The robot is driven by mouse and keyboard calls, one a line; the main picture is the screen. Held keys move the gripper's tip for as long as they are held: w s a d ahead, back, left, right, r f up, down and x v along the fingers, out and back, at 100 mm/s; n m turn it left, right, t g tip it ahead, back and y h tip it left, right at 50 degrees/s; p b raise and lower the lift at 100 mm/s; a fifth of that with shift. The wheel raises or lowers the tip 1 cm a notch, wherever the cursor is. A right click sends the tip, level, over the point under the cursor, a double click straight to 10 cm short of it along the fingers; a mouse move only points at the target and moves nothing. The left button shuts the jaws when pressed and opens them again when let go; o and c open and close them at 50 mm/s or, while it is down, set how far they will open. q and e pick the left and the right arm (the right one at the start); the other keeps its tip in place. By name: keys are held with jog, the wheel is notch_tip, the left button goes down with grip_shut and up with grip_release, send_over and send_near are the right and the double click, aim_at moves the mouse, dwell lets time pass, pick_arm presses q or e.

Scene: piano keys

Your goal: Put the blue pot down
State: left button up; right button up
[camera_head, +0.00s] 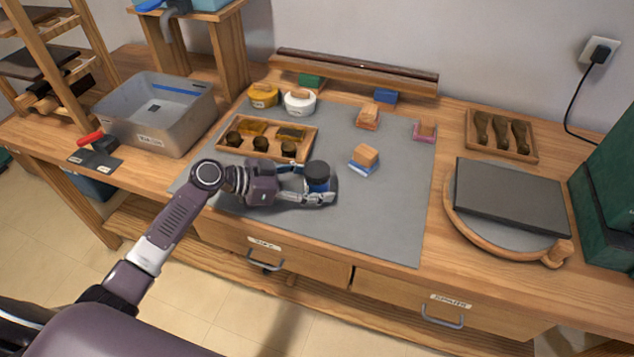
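The blue pot (317,184) has a dark top and stands upright between the fingers of my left gripper (312,186), over the front part of the grey mat (385,215). The fingers lie around it, one on its far side and one on its near side, and look shut on it. The near finger hides its lower part, so I cannot tell whether its base touches the mat. A yellow pot (262,95) and a white pot (299,102) stand at the mat's back left. My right gripper is not in view.
A wooden tray (224,143) with dark knobs lies just behind my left gripper. Several small coloured blocks, one of them orange and blue (364,159), stand on the mat. A grey bin (178,135) is left; a turntable with a dark slab (511,196) is right. The mat's front right is clear.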

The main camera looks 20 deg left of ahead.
pick_arm(q)
jog(key=shift+r, duration=0.15)
jog(key=shift+s+a, duration=0.15)
jog(key=shift+a, duration=0.1)
jog(key=b+v, duration=0.2)
jog(key=v, duration=0.8)
jog(key=shift+s+a+r, duration=0.2)
jog(key=shift+a, duration=0.05)
jog(key=shift+s+a+r, duration=0.15)
jog(key=shift+a+r, duration=0.1)
